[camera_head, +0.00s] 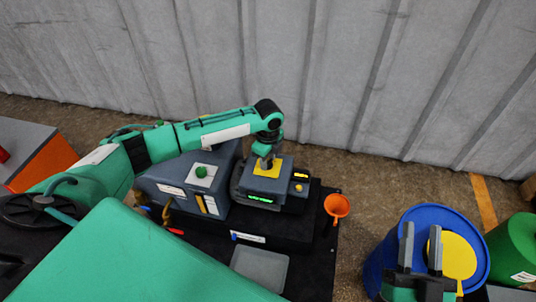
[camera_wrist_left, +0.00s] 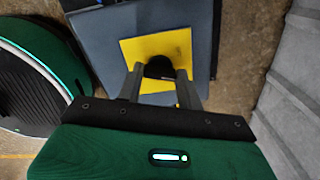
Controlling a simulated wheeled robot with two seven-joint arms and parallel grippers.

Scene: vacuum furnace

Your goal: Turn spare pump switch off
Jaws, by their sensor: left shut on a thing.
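A black switch knob (camera_wrist_left: 159,67) stands on a square yellow plate (camera_wrist_left: 188,47), on top of a dark grey unit (camera_head: 248,188). The yellow plate also shows in the head view (camera_head: 263,171). My left gripper (camera_wrist_left: 160,73) is over the plate, with its two fingers on either side of the knob and shut on it. In the head view the left gripper (camera_head: 267,160) hides most of the knob, and its turned angle is hard to tell. My right gripper (camera_head: 420,244) is open and empty, in front of the blue drum at the lower right.
The unit has green and orange displays. A grey box with a green button (camera_head: 201,172) stands to its left. An orange funnel (camera_head: 337,206) is to its right. A blue drum (camera_head: 413,218) and a green drum (camera_head: 515,245) stand further right. A grey wall (camera_head: 300,60) closes the back.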

